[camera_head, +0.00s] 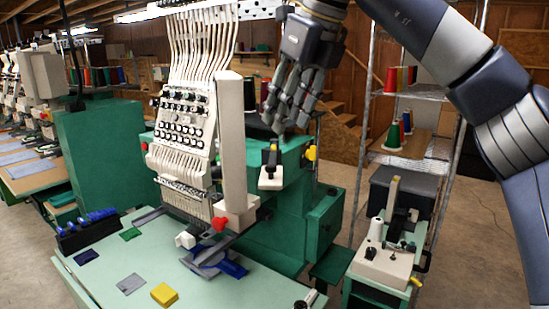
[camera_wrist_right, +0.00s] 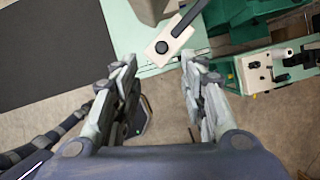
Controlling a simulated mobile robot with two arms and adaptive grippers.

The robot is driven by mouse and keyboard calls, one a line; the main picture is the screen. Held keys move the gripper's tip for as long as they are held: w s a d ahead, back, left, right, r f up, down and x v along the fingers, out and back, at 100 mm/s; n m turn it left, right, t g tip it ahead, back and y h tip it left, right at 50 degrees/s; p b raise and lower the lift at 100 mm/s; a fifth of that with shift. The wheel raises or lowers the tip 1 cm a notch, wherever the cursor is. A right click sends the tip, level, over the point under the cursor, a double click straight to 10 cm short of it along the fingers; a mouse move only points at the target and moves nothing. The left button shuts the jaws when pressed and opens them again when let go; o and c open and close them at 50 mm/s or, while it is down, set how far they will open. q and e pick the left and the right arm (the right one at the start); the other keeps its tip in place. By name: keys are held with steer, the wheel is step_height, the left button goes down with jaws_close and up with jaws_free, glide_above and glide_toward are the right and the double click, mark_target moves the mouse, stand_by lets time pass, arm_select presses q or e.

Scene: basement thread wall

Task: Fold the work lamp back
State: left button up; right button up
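The embroidery machine (camera_head: 190,110) stands on a green base, with white thread tubes and rows of black knobs. No part shows clearly as the work lamp. A short black arm on a white plate (camera_head: 270,178) sits at the machine's right side; it also shows in the right wrist view (camera_wrist_right: 168,45). A tall beige post (camera_head: 231,140) stands beside the needle head. My right gripper (camera_head: 288,115) hangs above and slightly right of the black arm. Its fingers are spread and empty in the wrist view (camera_wrist_right: 157,68), apart from the plate. My left gripper is out of view.
A pale green worktable (camera_head: 210,288) with fabric patches and a yellow pad (camera_head: 164,295) lies in front. A small machine with a white cone (camera_head: 380,262) stands at the lower right. A wire shelf (camera_head: 410,160) with thread cones is behind. Concrete floor is open at the right.

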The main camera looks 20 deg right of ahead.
mark_target(271, 165)
steer(key=p+x, duration=0.1)
steer(key=x, duration=0.9)
steer(key=shift+w+f, duration=0.15)
steer(key=shift+f, duration=0.2)
jaws_close()
